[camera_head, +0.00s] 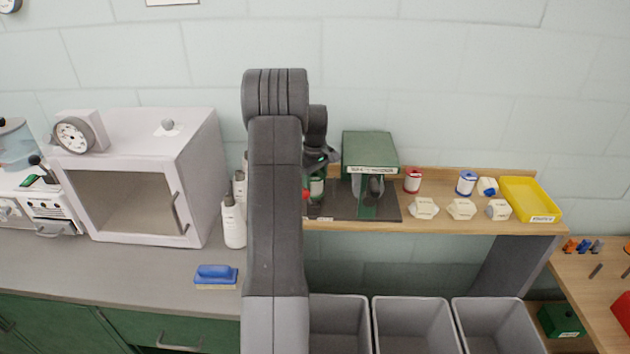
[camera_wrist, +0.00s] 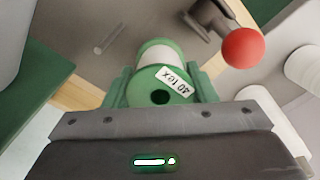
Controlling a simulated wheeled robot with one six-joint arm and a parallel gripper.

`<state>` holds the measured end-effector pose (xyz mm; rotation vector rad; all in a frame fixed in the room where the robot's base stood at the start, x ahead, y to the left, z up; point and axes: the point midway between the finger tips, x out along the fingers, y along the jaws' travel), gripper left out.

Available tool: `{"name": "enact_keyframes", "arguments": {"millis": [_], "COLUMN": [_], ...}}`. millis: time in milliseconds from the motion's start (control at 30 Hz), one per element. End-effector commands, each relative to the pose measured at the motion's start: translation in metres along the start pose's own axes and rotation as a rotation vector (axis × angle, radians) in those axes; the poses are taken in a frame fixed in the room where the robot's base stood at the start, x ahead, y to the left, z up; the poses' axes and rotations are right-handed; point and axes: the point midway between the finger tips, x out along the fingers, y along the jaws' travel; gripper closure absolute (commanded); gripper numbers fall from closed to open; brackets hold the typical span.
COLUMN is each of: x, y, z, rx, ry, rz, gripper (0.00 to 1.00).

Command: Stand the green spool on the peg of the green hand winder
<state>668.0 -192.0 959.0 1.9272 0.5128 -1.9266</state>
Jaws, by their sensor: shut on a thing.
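The green spool (camera_wrist: 158,84), with a white band and a "40 tex" label, is held between the jaws of my gripper (camera_wrist: 161,92) in the wrist view. In the head view the spool (camera_head: 317,188) shows just right of my arm, over the left part of the winder's base. The green hand winder (camera_head: 369,149) has a dark base plate (camera_head: 388,208) on the wooden shelf. Its red crank knob (camera_wrist: 243,48) is right of the spool in the wrist view. A thin grey peg (camera_wrist: 112,38) rises from the plate, apart from the spool. The spool's far end is hidden.
White bottles (camera_head: 234,222) stand left of my arm. Grey bins (camera_head: 415,325) are below the shelf.

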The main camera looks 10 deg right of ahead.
Motion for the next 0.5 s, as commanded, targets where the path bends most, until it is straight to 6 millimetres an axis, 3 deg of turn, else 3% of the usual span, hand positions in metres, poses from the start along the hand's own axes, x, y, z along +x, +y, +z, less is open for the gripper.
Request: {"name": "enact_keyframes", "arguments": {"millis": [500], "x": [0.0085], "y": [-0.0001], "z": [0.0], "rx": [0.0], "ry": [0.0], "rz": [0.0], "gripper": [0.71]}}
